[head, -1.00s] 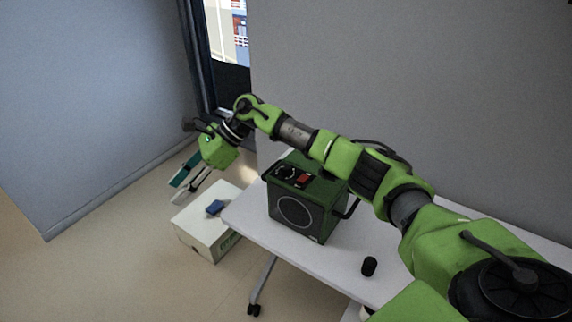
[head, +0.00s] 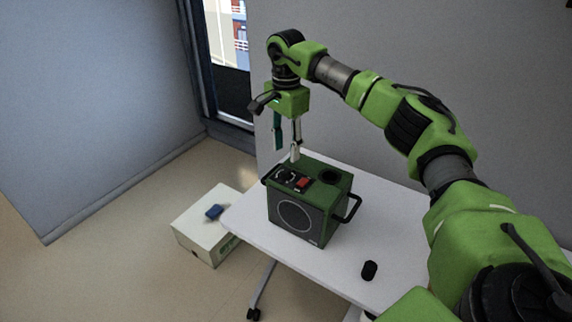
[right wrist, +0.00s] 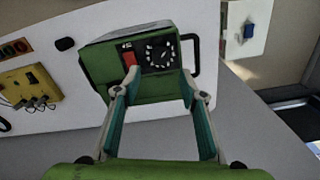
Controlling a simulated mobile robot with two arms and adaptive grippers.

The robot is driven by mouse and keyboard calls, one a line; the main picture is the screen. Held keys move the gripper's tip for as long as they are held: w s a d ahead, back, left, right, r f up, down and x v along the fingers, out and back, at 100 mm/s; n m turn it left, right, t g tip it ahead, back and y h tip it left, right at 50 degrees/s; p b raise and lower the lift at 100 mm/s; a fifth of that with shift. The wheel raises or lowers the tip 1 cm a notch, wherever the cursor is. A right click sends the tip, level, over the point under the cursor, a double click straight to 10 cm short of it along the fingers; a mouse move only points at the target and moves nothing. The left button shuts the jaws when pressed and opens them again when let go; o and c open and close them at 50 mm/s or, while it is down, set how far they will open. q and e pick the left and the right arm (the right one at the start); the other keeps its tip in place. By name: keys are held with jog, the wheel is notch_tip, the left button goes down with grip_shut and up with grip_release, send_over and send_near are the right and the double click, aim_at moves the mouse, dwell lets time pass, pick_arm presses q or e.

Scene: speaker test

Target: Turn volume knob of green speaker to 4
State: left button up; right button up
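The green speaker (head: 322,229) stands on the white table, its round grille facing front. Its dark top panel holds the volume knob (head: 287,174) with white marks around it, and a red switch (head: 304,183) beside it. In the right wrist view the speaker (right wrist: 155,90) shows the knob (right wrist: 160,54) and the red switch (right wrist: 129,58). The knob's exact setting is too small to read. My right gripper (head: 286,154) points down above the speaker's back edge. Its fingers (right wrist: 160,78) are apart and empty, with the knob beyond the gap between them. My left gripper is not in view.
A black cylinder (head: 369,270) stands on the table (head: 270,234) right of the speaker. Handles stick out at the speaker's sides. A white box (head: 199,226) with a blue item (head: 214,212) is on the floor left. A yellow device (right wrist: 30,88) shows in the wrist view.

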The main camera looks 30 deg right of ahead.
aim_at(286, 169)
notch_tip(286, 169, down, 7)
jog(key=shift+p, duration=0.55)
grip_shut()
